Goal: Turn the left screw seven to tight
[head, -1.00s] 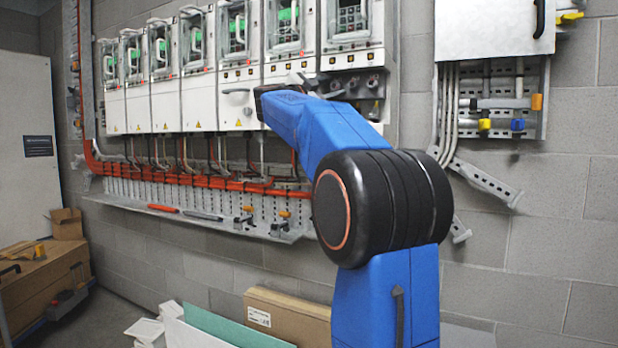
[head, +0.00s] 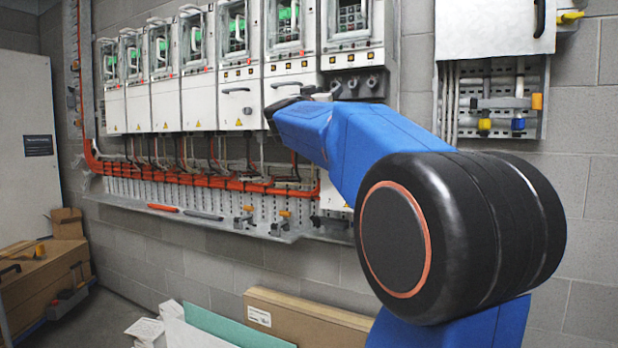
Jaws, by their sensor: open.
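The rightmost drive unit (head: 352,58) in the row has its lower front open, showing a dark terminal bay (head: 371,83) with several round terminals. The left part of this bay is partly covered by grey parts (head: 318,94) close to my arm's end, so I cannot make out the left screw clearly. My blue arm reaches up and left from the large black joint, and its far end is just in front of and below this bay. My gripper's fingers are hidden behind or merged with the arm's end; I cannot see whether they touch a screw.
Several closed white drive units (head: 198,100) stand to the left. An orange cable bundle (head: 200,178) runs below them, above a metal shelf (head: 190,218) with tools. A white panel (head: 335,192) shows beneath my arm. Boxes (head: 300,315) lean below.

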